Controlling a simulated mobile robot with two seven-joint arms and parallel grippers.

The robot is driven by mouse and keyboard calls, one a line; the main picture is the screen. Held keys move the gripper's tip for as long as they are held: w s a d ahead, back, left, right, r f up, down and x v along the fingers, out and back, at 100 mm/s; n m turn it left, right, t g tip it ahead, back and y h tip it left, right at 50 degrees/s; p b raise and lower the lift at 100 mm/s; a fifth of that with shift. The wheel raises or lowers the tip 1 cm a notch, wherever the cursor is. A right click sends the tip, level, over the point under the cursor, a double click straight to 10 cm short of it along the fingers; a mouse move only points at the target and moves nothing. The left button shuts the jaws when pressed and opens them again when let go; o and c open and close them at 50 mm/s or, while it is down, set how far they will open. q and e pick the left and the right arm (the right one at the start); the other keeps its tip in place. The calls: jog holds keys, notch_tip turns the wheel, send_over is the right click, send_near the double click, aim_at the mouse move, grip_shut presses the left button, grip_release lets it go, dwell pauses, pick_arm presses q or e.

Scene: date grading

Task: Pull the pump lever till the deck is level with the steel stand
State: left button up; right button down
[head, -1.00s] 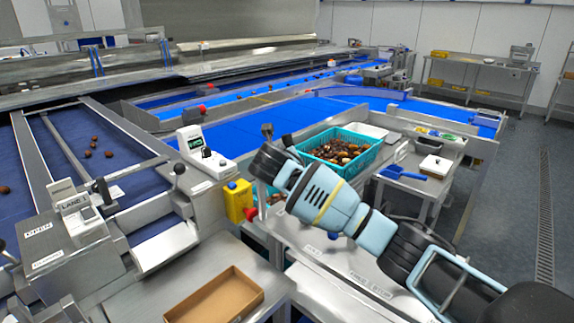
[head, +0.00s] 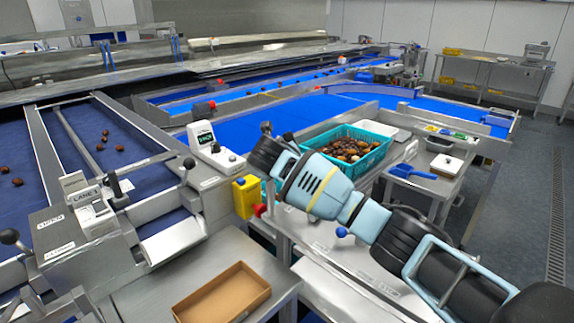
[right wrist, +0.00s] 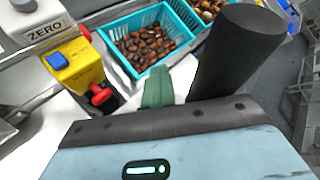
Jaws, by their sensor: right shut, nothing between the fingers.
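A teal crate (head: 372,157) of dates stands beyond my right arm, and it also shows in the right wrist view (right wrist: 122,62). My right arm crosses from the right, and its dark end is in front of the crate. In the right wrist view my right gripper (right wrist: 157,84) is shut and empty, pointing towards the crate. A thick black cylinder (right wrist: 237,55) is close beside it. A labelled steel surface (head: 352,258) lies below the arm, with a blue ball knob (head: 341,232) above it. I cannot tell which part is the pump lever, or the deck's height against the stand. My left gripper is out of view.
A yellow box (head: 245,197) with a red knob (head: 259,210) stands left of the arm, beside the grading machine (head: 85,245). An open cardboard tray (head: 222,293) lies on the front bench. A side table with a blue scoop (head: 412,172) is at right. Floor is clear far right.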

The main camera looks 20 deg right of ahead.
jog(key=shift+d+f, duration=0.1)
jog(key=shift+f, duration=0.05)
jog(key=shift+s+d+r+m+t, duration=0.25)
jog(key=shift+s+r+t, duration=0.2)
jog(key=shift+s, duration=0.05)
jog(key=shift+s+d+r+m+t, duration=0.2)
jog(key=shift+s+r+m+t, duration=0.05)
jog(key=shift+s+r+t, duration=0.25)
jog(key=shift+s+d+r+m+t, duration=0.3)
jog(key=shift+s+r+t, duration=0.1)
jog(key=shift+s, duration=0.25)
jog(key=shift+s+d+r+m+t, duration=0.3)
jog(key=shift+s+r+t, duration=0.05)
jog(key=shift+s, duration=0.25)
jog(key=shift+s+d+r+m+t, duration=0.1)
jog(key=shift+s+d+m+t, duration=0.15)
jog(key=shift+s, duration=0.25)
jog(key=shift+s+d+r+m+t, duration=0.1)
jog(key=shift+s+d+m+t, duration=0.05)
jog(key=shift+s+t, duration=0.25)
jog(key=shift+s+r, duration=0.15)
jog(key=shift+s, duration=0.25)
